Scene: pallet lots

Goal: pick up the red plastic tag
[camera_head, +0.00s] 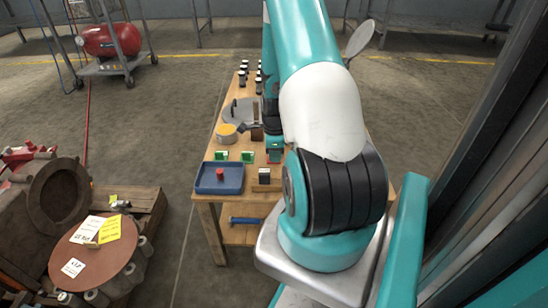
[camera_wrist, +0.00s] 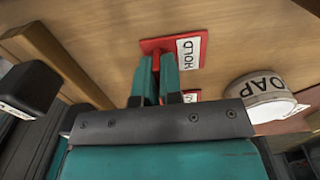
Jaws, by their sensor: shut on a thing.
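The red plastic tag (camera_wrist: 151,44) is a flat red piece with a white label reading HOLD, over the wooden table top in the wrist view. My gripper (camera_wrist: 154,68) has its two teal fingers close together at the tag's near edge, with a strip of red between them. It is shut on the tag. I cannot tell whether the tag is clear of the wood. Another white label with red beside it (camera_wrist: 191,96) shows partly behind the gripper body. In the head view my gripper (camera_head: 274,152) is over the table, small and partly hidden by my arm.
The wooden table (camera_head: 209,209) holds a blue tray (camera_head: 232,190) with a red piece in it, green-and-white blocks (camera_head: 247,156), a round yellowish container (camera_head: 226,133) and several dark jars at the back. A round lettered item (camera_wrist: 262,95) is right of my gripper.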

